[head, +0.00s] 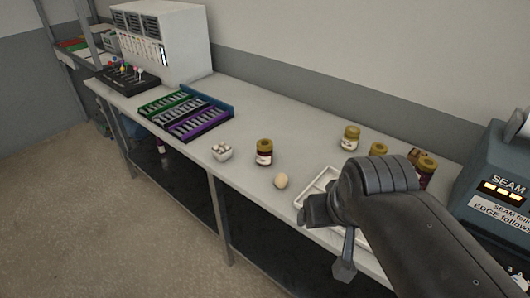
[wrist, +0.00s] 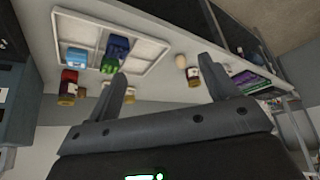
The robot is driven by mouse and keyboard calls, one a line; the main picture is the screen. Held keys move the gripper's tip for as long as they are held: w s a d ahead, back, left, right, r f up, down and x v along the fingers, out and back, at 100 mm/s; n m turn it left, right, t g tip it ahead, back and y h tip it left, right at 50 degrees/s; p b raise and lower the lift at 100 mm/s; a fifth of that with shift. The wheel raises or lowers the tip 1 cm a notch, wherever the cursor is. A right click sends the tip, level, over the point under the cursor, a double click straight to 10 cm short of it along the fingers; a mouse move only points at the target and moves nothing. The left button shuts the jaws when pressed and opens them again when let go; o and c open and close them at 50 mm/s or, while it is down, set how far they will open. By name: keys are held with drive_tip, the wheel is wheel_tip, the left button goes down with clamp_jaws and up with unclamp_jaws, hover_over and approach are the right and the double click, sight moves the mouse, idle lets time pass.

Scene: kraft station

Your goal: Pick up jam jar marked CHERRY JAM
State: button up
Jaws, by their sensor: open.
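Several jam jars with gold lids stand on the long bench; their labels are too small to read, so I cannot tell which is CHERRY JAM. A dark red jar (head: 264,152) stands alone near the middle. A paler jar (head: 350,138) stands at the back, with another jar (head: 377,150) to its right. A red jar (head: 425,172) stands at the far right, partly behind my arm. In the wrist view, a red jar (wrist: 69,88) shows at left and a jar (wrist: 193,75) shows between the fingers' directions. My gripper (wrist: 162,68) is open and empty, above the bench.
A white divided tray (head: 314,188) lies partly under my arm; blue and green items show in it in the wrist view. An egg (head: 281,181) and a small white bowl (head: 222,152) are nearby. Coloured racks (head: 188,115) stand left. A SEAM machine (head: 495,190) borders the right.

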drive_tip(key=shift+o, duration=0.3)
drive_tip(key=m+g, duration=0.1)
hover_over(265, 143)
drive_tip(key=s, duration=0.3)
wheel_tip(265, 143, down, 8)
drive_tip(key=shift+h, duration=0.3)
drive_tip(key=x, duration=1)
drive_tip(key=shift+s+a+f, duration=0.1)
drive_tip(key=shift+a+f, duration=0.05)
drive_tip(key=shift+a, duration=0.1)
drive_tip(key=shift+c, duration=0.2)
drive_tip(key=c, duration=1.3)
